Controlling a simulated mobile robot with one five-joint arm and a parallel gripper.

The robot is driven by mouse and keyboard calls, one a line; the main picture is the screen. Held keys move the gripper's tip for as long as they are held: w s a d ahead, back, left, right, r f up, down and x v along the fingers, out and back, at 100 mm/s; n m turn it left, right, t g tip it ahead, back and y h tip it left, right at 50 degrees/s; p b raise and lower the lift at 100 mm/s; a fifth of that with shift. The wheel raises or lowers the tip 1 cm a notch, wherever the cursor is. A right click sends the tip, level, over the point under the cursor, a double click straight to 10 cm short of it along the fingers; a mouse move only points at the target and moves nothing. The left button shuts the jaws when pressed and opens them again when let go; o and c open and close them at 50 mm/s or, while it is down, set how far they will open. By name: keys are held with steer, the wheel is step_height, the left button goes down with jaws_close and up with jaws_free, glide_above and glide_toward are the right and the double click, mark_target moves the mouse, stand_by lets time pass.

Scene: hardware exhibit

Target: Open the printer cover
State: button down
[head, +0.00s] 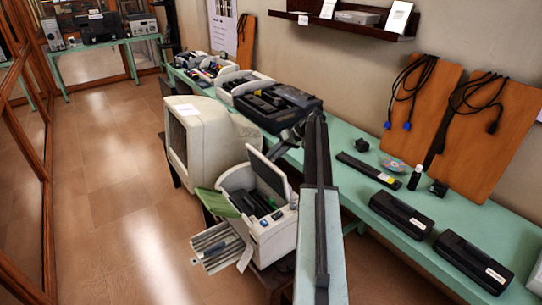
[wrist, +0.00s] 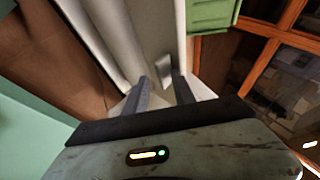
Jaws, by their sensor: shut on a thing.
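The printer (head: 265,230) is a pale grey-white box low in the middle of the head view. Its cover (head: 268,173) stands raised and tilted, and the dark inside with cartridges shows in front of it. My gripper (wrist: 161,80) shows in the wrist view with a finger on each side of a small pale tab, next to pale printer surfaces. It is shut on what looks like part of the cover. In the head view my arm passes right of the printer, and the fingertips cannot be made out.
An old beige monitor (head: 205,145) stands just behind and left of the printer. A green bench (head: 350,190) runs along the wall, with black devices (head: 402,213) at the right. An output tray (head: 218,246) juts out at front left. The floor at left is clear.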

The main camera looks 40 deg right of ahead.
steer(key=shift+s+d+f+h, duration=0.15)
steer(key=shift+s+d+f, duration=0.1)
steer(key=shift+d+f, duration=0.25)
steer(key=shift+s+d+f+h, duration=0.15)
steer(key=shift+s+d+f, duration=0.1)
steer(key=shift+d, duration=0.4)
steer(key=shift+a, duration=0.1)
stand_by(0.3)
steer(key=c, duration=0.8)
jaws_free()
steer(key=shift+w+d+f+g, duration=0.2)
steer(key=shift+w+f+g, duration=0.1)
steer(key=shift+w+f, duration=0.1)
steer(key=shift+c, duration=0.2)
steer(key=shift+r, duration=0.15)
steer(key=shift+c, duration=1)
